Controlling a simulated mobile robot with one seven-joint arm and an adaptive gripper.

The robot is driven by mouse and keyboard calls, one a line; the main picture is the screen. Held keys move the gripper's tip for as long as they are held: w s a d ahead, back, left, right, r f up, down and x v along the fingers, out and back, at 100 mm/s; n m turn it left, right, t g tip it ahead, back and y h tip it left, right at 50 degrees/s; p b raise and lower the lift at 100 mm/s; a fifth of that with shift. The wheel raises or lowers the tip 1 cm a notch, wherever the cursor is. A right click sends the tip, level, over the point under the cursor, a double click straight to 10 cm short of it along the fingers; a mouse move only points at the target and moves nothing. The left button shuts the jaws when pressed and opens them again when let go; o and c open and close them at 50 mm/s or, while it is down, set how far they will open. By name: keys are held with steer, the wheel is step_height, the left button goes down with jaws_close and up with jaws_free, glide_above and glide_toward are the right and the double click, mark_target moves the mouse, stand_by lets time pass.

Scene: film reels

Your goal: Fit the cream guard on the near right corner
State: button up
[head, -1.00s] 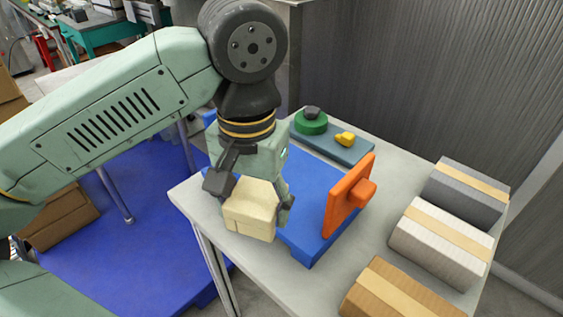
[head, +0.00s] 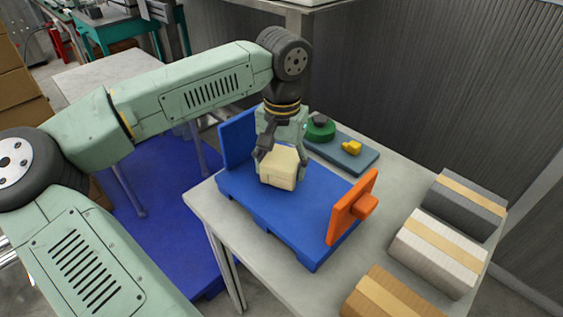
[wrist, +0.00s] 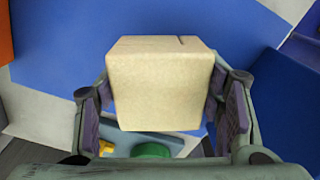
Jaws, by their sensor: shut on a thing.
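The cream guard (head: 279,172) is a boxy cream piece with a thin dark line on its face. My gripper (head: 281,160) is shut on it from above, with a finger on each side. The guard is over the back middle of the blue pallet (head: 275,215); I cannot tell whether it touches the deck. In the wrist view the guard (wrist: 160,88) sits between the two finger pads (wrist: 160,112) and hides part of the pallet. The pallet's near right corner is bare, beside an upright orange panel (head: 349,209).
An upright blue panel (head: 238,140) stands at the pallet's left end. Behind the pallet, a teal board (head: 345,160) holds a green round piece (head: 319,131) and a yellow piece (head: 352,147). Grey (head: 466,205), white (head: 438,252) and brown (head: 388,295) taped boxes line the table's right.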

steer(key=shift+f, duration=0.55)
steer(key=shift+f, duration=0.1)
steer(key=shift+f+b, duration=0.2)
steer(key=shift+b, duration=0.1)
steer(key=o, duration=1.2)
steer(key=shift+r, duration=0.1)
steer(key=shift+o, duration=0.2)
